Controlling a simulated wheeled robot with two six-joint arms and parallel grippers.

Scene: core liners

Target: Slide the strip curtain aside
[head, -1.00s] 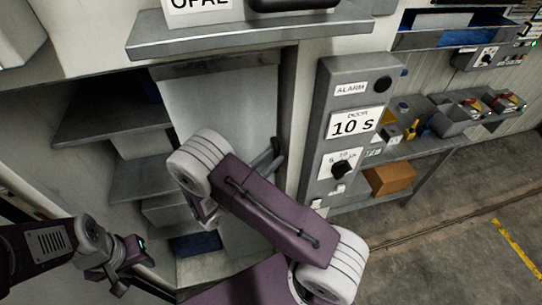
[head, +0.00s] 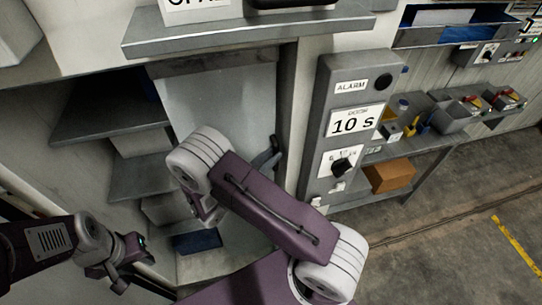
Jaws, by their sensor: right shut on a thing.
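The strip curtain (head: 222,92) is a pale grey sheet hanging from a dark rail over the right part of the cabinet opening. My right arm crosses in front of it and hides its middle. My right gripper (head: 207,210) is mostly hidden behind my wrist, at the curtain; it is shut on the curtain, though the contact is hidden. A dark grey bent part (head: 268,156) shows beside the curtain's right edge; I cannot tell what it belongs to. My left gripper (head: 128,272) is at lower left, away from the curtain, empty, with its fingers apart.
Grey shelves (head: 140,177) with pale boxes fill the uncovered left side of the cabinet. A blue item (head: 197,241) lies low inside. A control panel (head: 345,130) with a knob stands close right of the opening. A ledge (head: 250,32) juts out above.

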